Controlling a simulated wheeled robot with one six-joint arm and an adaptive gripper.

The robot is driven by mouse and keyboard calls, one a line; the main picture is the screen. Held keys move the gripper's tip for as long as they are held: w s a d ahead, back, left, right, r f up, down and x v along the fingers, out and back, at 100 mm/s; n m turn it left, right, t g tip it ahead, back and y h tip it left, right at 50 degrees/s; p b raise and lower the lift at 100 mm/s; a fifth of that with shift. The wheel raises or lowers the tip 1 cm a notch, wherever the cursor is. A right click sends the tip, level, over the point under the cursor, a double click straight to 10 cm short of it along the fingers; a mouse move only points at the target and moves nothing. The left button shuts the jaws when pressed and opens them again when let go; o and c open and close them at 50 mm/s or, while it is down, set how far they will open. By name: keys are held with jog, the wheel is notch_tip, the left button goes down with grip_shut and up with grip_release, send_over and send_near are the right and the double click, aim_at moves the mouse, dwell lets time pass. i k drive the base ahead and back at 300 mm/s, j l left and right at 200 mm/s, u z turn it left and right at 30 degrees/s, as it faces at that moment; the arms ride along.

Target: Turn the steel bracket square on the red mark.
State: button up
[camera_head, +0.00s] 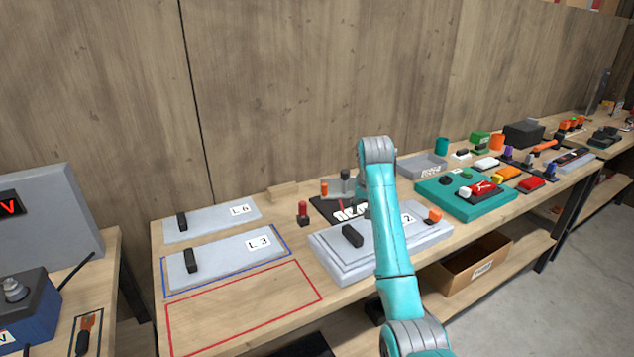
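A red outlined rectangle (318,293) is marked on the wooden bench at the front left, and its inside is bare. No piece is clearly recognisable as the steel bracket. A small grey metal-looking piece (336,188) stands at the back of the bench, left of my arm and partly hidden, on or beside a black lettered plate (326,207); I cannot tell whether it is the bracket. My teal arm rises in front of the bench and bends down behind its upper joint. My gripper is hidden behind the arm.
Grey plates labelled L 6 (205,223) and L 3 (222,259), the latter in a blue outline, lie behind the red rectangle. A stack of grey plates (345,268) sits right of it. A teal tray (440,195) with parts stands further right. A wooden wall closes the back.

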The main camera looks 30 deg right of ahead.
aim_at(331, 188)
jog(key=i, duration=0.85)
